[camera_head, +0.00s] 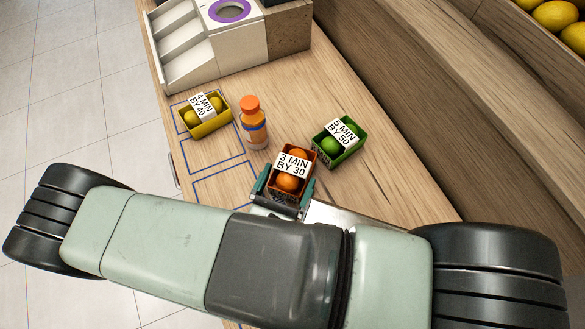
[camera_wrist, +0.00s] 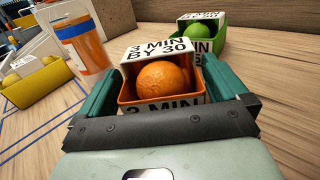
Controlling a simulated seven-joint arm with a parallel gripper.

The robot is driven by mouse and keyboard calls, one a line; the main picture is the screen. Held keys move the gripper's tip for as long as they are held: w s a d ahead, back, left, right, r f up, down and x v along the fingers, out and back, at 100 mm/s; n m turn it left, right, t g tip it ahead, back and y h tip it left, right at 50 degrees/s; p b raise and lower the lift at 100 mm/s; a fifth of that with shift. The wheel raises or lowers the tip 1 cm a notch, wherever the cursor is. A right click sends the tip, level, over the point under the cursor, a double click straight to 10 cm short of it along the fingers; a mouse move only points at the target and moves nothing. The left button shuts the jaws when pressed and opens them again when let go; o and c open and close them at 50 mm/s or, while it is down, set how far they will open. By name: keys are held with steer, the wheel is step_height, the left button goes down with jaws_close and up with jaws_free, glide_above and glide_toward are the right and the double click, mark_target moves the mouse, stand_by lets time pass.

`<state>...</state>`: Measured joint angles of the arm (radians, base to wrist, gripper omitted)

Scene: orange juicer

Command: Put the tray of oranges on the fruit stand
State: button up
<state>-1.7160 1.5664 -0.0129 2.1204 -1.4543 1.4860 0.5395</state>
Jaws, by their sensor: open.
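The tray of oranges (camera_head: 290,175) is a small orange box with a white label reading "3 MIN BY 30". It stands on the wooden counter (camera_head: 390,185), and in the wrist view (camera_wrist: 163,85) an orange shows inside it. My gripper (camera_head: 285,187) is open, with a teal finger on each side of the tray. In the wrist view my gripper (camera_wrist: 160,92) has the tray between its fingers, and I cannot tell whether they touch it. The fruit stand (camera_head: 185,45) may be the pale stepped unit at the back left.
A yellow tray of lemons (camera_head: 205,114) stands left, and a green tray of limes (camera_head: 338,141) stands close at the right. An orange-capped bottle (camera_head: 253,122) stands between the yellow tray and the oranges. Blue outlines (camera_head: 212,154) mark the counter's left side. A wooden ledge (camera_head: 430,100) rises at right.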

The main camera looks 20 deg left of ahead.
mark_target(291, 169)
steer(key=shift+w, duration=1.25)
steer(key=c, duration=1)
step_height(291, 169, up, 10)
steer(key=shift+r, duration=0.1)
steer(key=w+d+r+m+g+h, duration=0.2)
steer(key=w+d+r+m+h, duration=0.25)
steer(key=w+r, duration=0.45)
steer(key=w+d+r+m+g+h, duration=0.1)
steer(key=w+d+r+m+h, duration=0.35)
steer(key=w, duration=0.75)
steer(key=w+d+r+m+g+h, duration=0.1)
steer(key=w+d+r+g+h, duration=0.15)
steer(key=d+r, duration=0.4)
steer(key=w+d+r+g+h, duration=0.1)
steer(key=w+d+r+h, duration=0.15)
steer(key=d+r, duration=0.4)
steer(key=r+n+t+y, duration=0.2)
steer(key=r+y, duration=0.1)
steer(key=w+r+n+t+y, duration=0.1)
steer(key=r+n+y, duration=0.1)
steer(key=r+y, duration=0.1)
steer(key=r+n+t+y, duration=0.2)
steer(key=r, duration=0.2)
steer(key=shift+w+d+r+n+t+y, duration=0.1)
steer(key=shift+w+d+n+t+y, duration=0.05)
steer(key=shift+d+n+t+y, duration=0.2)
steer(key=shift+r, duration=0.1)
